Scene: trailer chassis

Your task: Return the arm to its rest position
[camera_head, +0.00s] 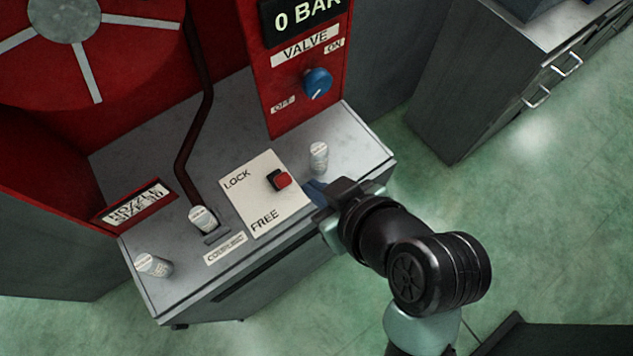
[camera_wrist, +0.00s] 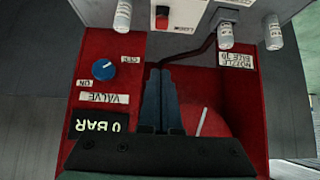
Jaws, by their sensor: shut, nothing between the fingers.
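My gripper (camera_head: 315,189) is at the front right edge of the grey cabinet top, beside the LOCK/FREE plate (camera_head: 238,190). In the wrist view my gripper (camera_wrist: 160,75) has its two blue-grey fingers together, with nothing between them. A red switch (camera_head: 282,180) sits on the plate, nearer its LOCK end than the FREE lettering; it also shows in the wrist view (camera_wrist: 162,20). My arm reaches in from the lower right. I cannot tell whether the fingertips touch the cabinet.
The red panel has a blue valve knob (camera_head: 317,82) and a 0 BAR display (camera_head: 300,18).

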